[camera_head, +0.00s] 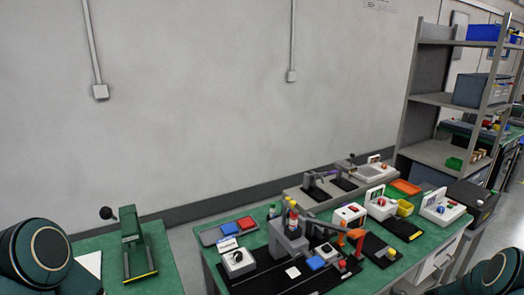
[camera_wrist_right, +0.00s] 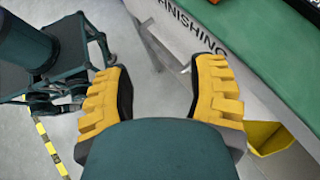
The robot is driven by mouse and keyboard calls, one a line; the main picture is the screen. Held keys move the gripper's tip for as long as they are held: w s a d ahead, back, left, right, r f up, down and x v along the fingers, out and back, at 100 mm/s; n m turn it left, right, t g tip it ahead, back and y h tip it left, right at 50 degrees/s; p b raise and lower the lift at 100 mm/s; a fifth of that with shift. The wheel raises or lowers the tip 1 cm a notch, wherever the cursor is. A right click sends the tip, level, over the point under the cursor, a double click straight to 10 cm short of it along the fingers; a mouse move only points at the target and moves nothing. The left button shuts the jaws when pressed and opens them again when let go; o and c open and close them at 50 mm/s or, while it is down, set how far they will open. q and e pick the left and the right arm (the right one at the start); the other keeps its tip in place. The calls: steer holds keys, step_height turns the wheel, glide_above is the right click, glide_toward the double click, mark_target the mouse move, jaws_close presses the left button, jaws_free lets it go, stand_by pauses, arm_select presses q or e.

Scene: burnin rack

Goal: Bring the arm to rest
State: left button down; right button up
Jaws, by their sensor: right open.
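My right gripper (camera_wrist_right: 160,95) shows in the right wrist view with its two yellow ribbed fingers spread apart. It is open and nothing is between the fingers. Below and beyond it are the grey floor and the side of a bench marked "FINISHING" (camera_wrist_right: 188,25). In the head view, a dark rounded part of my right arm (camera_head: 497,270) shows at the lower right corner. My left arm (camera_head: 38,258) shows at the lower left corner. Neither gripper shows in the head view, and my left gripper is out of sight.
A green-topped bench (camera_head: 213,262) with several devices and coloured trays fills the lower middle. A smaller green table (camera_head: 160,280) bears a dark green stand (camera_head: 134,245). Grey shelves (camera_head: 436,100) stand at the right. A yellow bin (camera_wrist_right: 268,137) sits beside the right gripper's bench.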

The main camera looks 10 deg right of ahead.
steer(key=s+a+f+n+g+h, duration=0.25)
steer(key=s+a+f+n, duration=0.35)
steer(key=a, duration=0.4)
steer(key=s+a+f+n+g+h, duration=0.1)
steer(key=s+a+f+n+h, duration=0.4)
steer(key=s+a, duration=0.4)
steer(key=s+a+r+n+t, duration=0.1)
steer(key=s+a+r+n, duration=0.35)
steer(key=a+n, duration=0.2)
steer(key=w+a+r+n+t, duration=0.1)
steer(key=w+a+r+t, duration=0.1)
steer(key=w+r, duration=0.2)
steer(key=shift+w+a+y, duration=0.25)
steer(key=shift+w+y, duration=0.1)
steer(key=shift+w, duration=0.45)
